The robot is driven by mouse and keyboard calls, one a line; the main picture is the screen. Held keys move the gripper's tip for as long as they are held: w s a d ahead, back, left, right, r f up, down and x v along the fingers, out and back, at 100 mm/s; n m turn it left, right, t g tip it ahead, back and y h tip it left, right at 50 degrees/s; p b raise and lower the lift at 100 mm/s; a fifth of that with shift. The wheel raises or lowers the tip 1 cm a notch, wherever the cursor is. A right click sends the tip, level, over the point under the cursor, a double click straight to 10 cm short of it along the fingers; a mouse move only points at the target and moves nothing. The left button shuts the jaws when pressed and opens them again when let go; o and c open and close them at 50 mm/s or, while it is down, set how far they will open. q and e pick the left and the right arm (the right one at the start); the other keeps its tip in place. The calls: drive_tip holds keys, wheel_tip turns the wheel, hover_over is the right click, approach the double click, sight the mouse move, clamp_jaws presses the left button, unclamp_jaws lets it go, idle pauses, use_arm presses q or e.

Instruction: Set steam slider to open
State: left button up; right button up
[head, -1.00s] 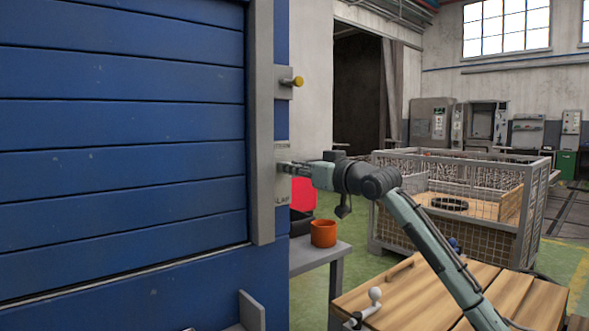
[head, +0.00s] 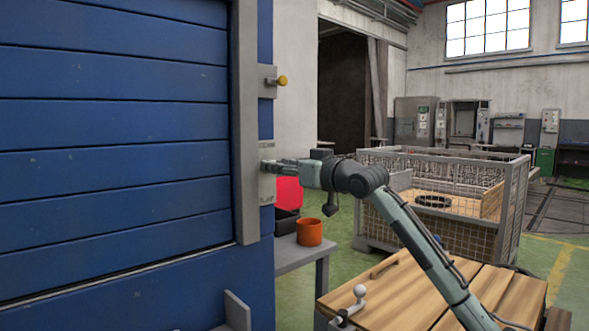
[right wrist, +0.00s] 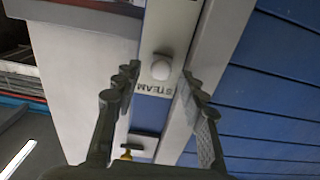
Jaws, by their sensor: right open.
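The steam slider is a pale plate (head: 266,186) on the right edge of the blue shutter unit. Dark lettering shows at its top and bottom in the head view, too small to read fully. In the right wrist view, its pale round knob (right wrist: 161,69) sits beside upside-down "STEAM" lettering. My right gripper (head: 272,168) reaches in from the right, its fingertips at the plate. The right wrist view shows the gripper (right wrist: 160,76) open, one finger on each side of the knob; I cannot tell whether they touch it. My left gripper is not in view.
A yellow knob (head: 282,81) sticks out above the slider and shows in the right wrist view (right wrist: 127,153). An orange pot (head: 310,232) stands on a grey table (head: 290,258) below. A wooden-topped table (head: 390,293) and wire crate (head: 505,210) stand to the right.

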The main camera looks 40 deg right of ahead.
drive_tip(key=s, duration=1.1)
drive_tip(key=shift+s+d, duration=0.15)
drive_tip(key=shift+d, duration=0.25)
